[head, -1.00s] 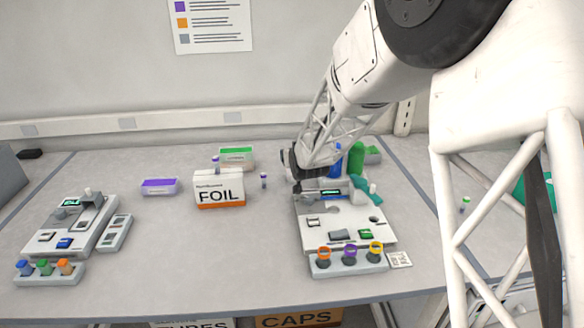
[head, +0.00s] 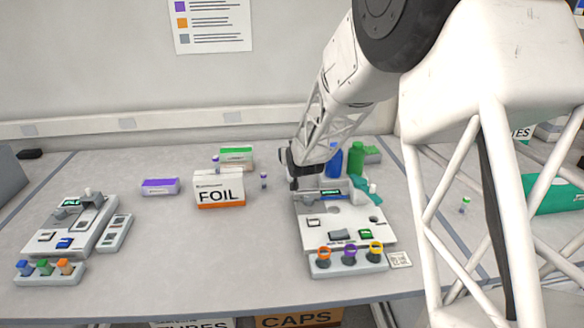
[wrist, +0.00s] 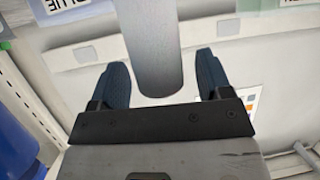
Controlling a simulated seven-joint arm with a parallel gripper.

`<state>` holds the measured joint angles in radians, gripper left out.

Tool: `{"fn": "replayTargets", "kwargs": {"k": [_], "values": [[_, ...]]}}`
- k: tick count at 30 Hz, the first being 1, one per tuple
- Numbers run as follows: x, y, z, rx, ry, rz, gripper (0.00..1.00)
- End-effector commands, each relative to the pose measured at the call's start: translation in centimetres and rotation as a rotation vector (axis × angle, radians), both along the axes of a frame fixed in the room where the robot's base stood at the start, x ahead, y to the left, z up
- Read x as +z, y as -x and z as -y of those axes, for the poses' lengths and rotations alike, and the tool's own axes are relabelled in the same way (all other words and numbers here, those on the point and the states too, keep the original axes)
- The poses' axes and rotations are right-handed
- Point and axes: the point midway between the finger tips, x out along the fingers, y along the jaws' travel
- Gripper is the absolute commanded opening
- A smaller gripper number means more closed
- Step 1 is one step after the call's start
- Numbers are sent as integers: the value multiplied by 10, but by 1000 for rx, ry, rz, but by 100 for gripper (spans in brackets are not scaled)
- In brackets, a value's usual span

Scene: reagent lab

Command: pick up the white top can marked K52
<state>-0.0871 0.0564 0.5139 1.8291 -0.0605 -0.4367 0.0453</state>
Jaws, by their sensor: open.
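I cannot make out a white top can marked K52 in the head view; no such marking is readable. My gripper (head: 293,180) is dark, at the back left corner of the white device with the small screen, partly hidden by my arm. In the wrist view my gripper (wrist: 161,62) is open, with dark blue fingers spread apart. A plain pale grey cylinder (wrist: 152,35) shows between the fingers, with clear gaps on both sides. It carries no readable label, so I cannot tell whether it is the can.
Blue (head: 334,163) and green (head: 356,160) bottles stand behind the white device (head: 360,232). A FOIL box (head: 219,190) and small purple-topped vial (head: 264,181) stand left. A teal bottle (head: 368,196) lies on the device.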

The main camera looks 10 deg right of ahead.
Motion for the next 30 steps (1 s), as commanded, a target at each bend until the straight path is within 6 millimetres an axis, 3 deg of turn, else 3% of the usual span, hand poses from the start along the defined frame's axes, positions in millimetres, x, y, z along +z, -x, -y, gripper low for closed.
{"fn": "replayTargets", "kwargs": {"k": [5, 19, 30], "values": [[0, 0, 0, 0, 0, 0, 72], [0, 0, 0, 0, 0, 0, 0], [5, 0, 0, 0, 0, 1, 0]]}}
